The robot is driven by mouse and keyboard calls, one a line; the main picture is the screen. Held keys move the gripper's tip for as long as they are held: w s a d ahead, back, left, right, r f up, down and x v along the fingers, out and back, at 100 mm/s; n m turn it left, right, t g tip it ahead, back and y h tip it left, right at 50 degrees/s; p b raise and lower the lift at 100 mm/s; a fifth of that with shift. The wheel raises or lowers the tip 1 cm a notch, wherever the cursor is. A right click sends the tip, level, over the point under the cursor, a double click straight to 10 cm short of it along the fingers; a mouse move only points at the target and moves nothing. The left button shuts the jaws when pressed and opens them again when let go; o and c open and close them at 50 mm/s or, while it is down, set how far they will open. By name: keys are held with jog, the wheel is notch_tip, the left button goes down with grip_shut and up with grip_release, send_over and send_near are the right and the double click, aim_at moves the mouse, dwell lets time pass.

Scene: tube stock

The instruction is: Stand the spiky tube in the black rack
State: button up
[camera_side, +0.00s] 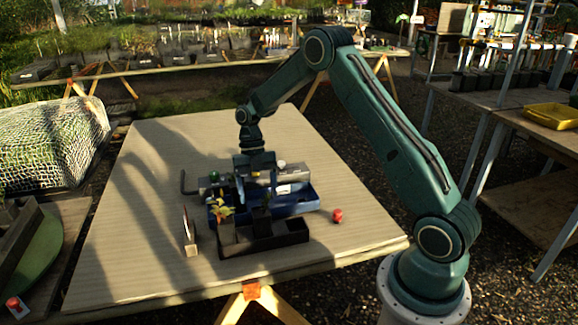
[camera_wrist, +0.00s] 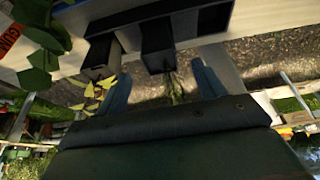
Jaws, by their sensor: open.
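The black rack (camera_side: 290,234) stands near the front of the table; it also shows at the top of the wrist view (camera_wrist: 208,20). The spiky tube (camera_wrist: 158,42) is a dark square tube with thin green spiky leaves; it appears upright in the rack, also in the side view (camera_side: 261,217). Its lower part is hidden by the rack. My gripper (camera_side: 257,187) is open above it. In the wrist view, the fingers of my gripper (camera_wrist: 163,88) are spread to either side of the spiky leaves, with gaps between.
A dark tube with yellow-green leaves (camera_wrist: 97,92) stands at the rack's left end. A blue tray (camera_side: 293,208) and a grey rack (camera_side: 295,173) lie behind. A red object (camera_side: 337,215) is at right, a wooden piece (camera_side: 190,232) at left. The table's left is clear.

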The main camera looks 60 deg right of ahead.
jog(key=v, duration=0.6)
jog(key=shift+r, duration=0.3)
jog(key=shift+r, duration=0.1)
jog(key=s+a+r+m+t+h, duration=0.1)
jog(key=s+a+r+m+t, duration=0.1)
jog(key=s+a+r+m, duration=0.5)
jog(key=s+a+r+m+t+h, duration=0.1)
jog(key=s+a+r+m+t, duration=0.15)
jog(key=r+m, duration=0.4)
jog(key=s+a+r+m+t, duration=0.1)
jog(key=s+m+t, duration=0.1)
jog(key=s+m, duration=0.4)
jog(key=s+a+r+m+t+h, duration=0.1)
jog(key=s+r+m+t, duration=0.1)
jog(key=s+m, duration=0.5)
jog(key=s, duration=0.5)
jog(key=shift+s+a, duration=0.25)
jog(key=shift+s, duration=0.05)
